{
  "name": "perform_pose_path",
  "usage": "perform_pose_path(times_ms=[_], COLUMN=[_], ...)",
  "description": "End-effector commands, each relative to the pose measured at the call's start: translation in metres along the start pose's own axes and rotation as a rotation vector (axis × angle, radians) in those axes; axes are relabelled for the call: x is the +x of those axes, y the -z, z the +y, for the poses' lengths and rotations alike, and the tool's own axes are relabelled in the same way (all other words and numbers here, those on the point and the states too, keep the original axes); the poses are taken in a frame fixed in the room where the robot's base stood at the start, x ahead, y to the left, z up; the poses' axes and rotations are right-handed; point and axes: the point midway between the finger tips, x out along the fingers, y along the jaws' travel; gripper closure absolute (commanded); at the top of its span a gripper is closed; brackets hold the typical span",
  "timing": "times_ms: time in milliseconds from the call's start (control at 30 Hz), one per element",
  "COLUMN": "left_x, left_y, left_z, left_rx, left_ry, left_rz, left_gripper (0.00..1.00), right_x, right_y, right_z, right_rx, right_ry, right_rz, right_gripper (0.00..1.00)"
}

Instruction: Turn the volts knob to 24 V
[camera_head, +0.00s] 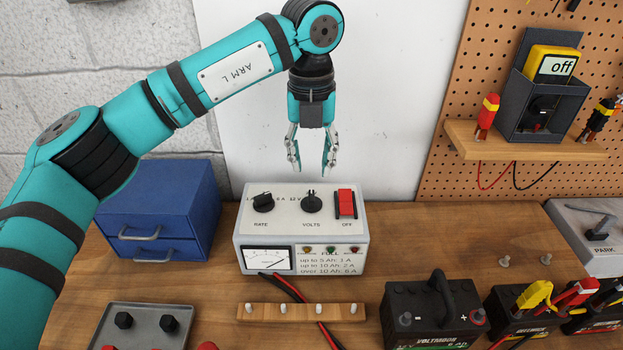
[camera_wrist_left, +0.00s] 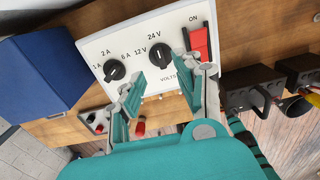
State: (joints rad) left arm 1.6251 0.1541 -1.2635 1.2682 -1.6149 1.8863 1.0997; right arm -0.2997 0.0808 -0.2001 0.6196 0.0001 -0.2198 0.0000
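The charger (camera_head: 302,230) is a pale box on the bench with a sloped top panel. Its black volts knob (camera_head: 311,201) sits between the rate knob and the red switch. In the left wrist view the volts knob (camera_wrist_left: 160,57) has 12 V printed to its left and 24 V above it. My left gripper (camera_head: 312,166) points down above the back of the charger, open and empty, apart from the knob. Its fingers also show in the left wrist view (camera_wrist_left: 168,84), below the knob. My right gripper is not in view.
The rate knob (camera_head: 263,202) and red switch (camera_head: 345,203) flank the volts knob. A blue drawer box (camera_head: 160,212) stands left. Batteries (camera_head: 431,312) stand front right, a peg rail (camera_head: 300,312) in front. A shelf (camera_head: 520,146) holds a meter reading off.

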Motion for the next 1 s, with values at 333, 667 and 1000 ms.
perform_pose_path(times_ms=[333, 667, 1000], left_x=[-0.044, -0.046, -0.102], left_y=[0.000, 0.000, 0.000], left_z=[0.000, 0.000, 0.000], left_rx=[-0.001, 0.000, 0.000], left_ry=[-0.001, 0.000, 0.000], left_rz=[0.000, 0.001, 0.000], left_gripper=[0.65, 0.65, 0.65], right_x=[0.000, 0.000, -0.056], right_y=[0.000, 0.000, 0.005], right_z=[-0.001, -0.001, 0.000], right_rx=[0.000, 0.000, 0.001], right_ry=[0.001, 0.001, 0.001], right_rz=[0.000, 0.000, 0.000], right_gripper=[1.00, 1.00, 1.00])
